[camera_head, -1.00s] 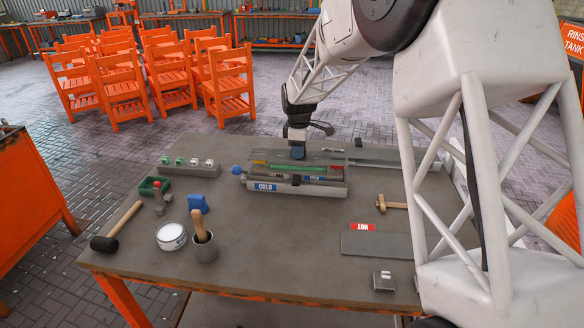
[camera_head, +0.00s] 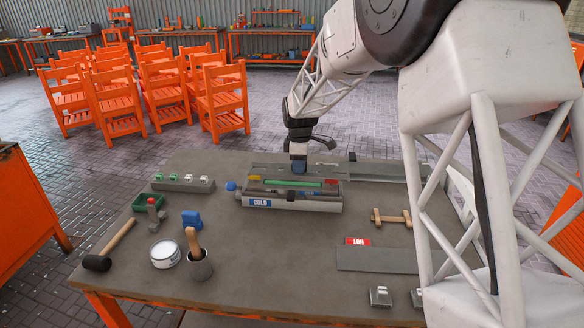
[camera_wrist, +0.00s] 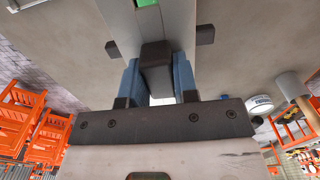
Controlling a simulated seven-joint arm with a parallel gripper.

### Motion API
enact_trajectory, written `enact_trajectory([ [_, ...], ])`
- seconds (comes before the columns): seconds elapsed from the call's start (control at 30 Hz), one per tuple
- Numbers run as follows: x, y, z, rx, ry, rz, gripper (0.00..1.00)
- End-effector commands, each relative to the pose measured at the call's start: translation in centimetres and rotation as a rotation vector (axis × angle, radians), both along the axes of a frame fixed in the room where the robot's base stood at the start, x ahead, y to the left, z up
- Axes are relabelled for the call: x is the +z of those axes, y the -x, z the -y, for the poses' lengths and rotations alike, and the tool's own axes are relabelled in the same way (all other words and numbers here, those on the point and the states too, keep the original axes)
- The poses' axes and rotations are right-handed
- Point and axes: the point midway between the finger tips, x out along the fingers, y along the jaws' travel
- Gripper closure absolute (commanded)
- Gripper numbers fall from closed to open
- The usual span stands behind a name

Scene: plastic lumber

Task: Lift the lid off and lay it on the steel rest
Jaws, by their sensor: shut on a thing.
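The long grey mould (camera_head: 318,206) with a blue COLD label lies at the table's middle, a green strip (camera_head: 293,183) along its top. My gripper (camera_head: 298,168) points down at the mould's far side. In the wrist view its blue fingers (camera_wrist: 157,85) are shut on a dark grey grip block (camera_wrist: 156,54) on a long grey piece (camera_wrist: 178,25), which looks like the lid. I cannot tell whether the lid touches the mould. A flat grey plate (camera_head: 377,260) beside a red HOT label lies front right; it may be the steel rest.
A wooden-handled tool (camera_head: 391,218) lies right. A long rail (camera_head: 385,172) lies back right.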

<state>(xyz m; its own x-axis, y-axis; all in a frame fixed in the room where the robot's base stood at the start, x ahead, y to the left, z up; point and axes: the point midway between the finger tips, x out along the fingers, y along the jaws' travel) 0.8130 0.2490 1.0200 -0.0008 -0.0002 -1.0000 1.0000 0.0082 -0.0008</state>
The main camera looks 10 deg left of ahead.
Motion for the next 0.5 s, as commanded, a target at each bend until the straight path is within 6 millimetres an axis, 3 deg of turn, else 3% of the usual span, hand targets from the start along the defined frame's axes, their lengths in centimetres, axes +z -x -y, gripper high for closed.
enact_trajectory([
  [0.27,-0.2,2.7,6.7,-0.006,0.0,0.001,1.0],
  [0.5,-0.8,6.6,13.7,-0.008,0.0,0.002,1.0],
])
